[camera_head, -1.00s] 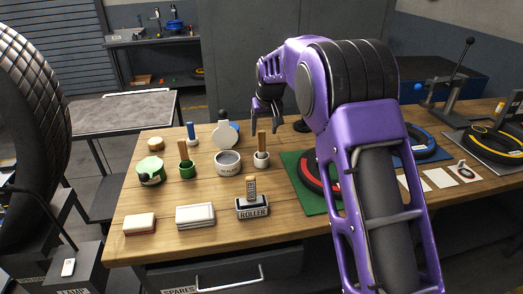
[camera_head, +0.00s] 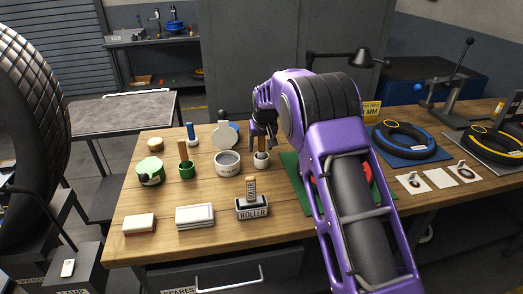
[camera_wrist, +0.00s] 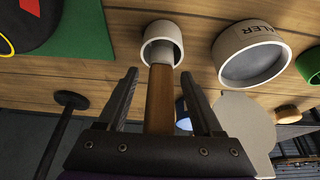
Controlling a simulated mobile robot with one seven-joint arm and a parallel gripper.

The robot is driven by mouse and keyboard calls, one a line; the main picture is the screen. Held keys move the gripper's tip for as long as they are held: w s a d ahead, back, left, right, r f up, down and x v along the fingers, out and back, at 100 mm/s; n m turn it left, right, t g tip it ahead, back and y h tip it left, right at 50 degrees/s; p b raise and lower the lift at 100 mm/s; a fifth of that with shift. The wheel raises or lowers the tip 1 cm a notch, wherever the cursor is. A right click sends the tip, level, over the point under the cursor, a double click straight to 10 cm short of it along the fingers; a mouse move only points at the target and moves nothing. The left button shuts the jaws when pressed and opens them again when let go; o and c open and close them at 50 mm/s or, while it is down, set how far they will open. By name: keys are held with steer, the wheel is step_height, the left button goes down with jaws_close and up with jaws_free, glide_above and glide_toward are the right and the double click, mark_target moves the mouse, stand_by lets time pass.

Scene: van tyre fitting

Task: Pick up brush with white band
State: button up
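A brush with a brown wooden handle (camera_wrist: 160,95) stands in a small white cup (camera_head: 261,160). The wrist view shows a pale grey-white section between the handle and the cup (camera_wrist: 162,42); the bristles are hidden inside the cup. My gripper (camera_wrist: 160,75) is open, with one finger on each side of the handle and a visible gap on both sides. In the head view my gripper (camera_head: 264,136) is at the top of this brush and partly covers its handle.
A second brush stands in a green cup (camera_head: 187,170). A white tin (camera_head: 228,164), a roller in its holder (camera_head: 252,206), white pads (camera_head: 195,216) and a green pot (camera_head: 150,172) are nearby on the wooden bench. A green mat (camera_head: 292,175) lies to the right.

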jaws_close()
step_height(320, 180, up, 10)
steer(key=shift+p, duration=0.35)
stand_by(0.4)
